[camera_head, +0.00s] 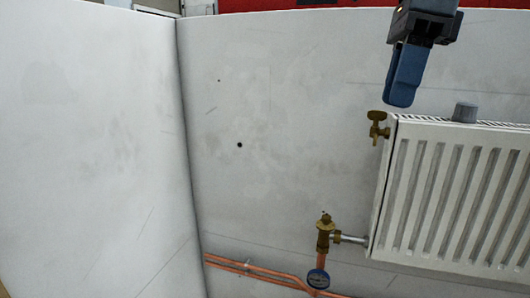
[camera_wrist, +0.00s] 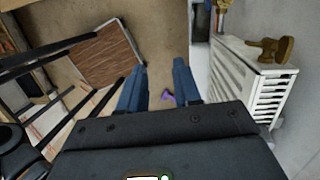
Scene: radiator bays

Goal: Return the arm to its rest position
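My gripper (camera_head: 403,75) hangs at the upper right in the head view, above the top left corner of a white radiator (camera_head: 455,190) and apart from it. In the wrist view my gripper (camera_wrist: 160,82) shows two blue fingers spread apart with nothing between them. The floor shows beyond the fingers. The radiator (camera_wrist: 240,72) is at the right in the wrist view. A brass bleed valve (camera_head: 378,127) sits at the radiator's upper left edge; a brass fitting also shows in the wrist view (camera_wrist: 272,50).
A grey knob (camera_head: 465,112) stands on the radiator's top. A brass valve (camera_head: 324,233), copper pipes (camera_head: 260,272) and a round blue gauge (camera_head: 318,279) are below left. White wall panels (camera_head: 90,150) meet in a corner. A small purple object (camera_wrist: 168,96) lies on the floor.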

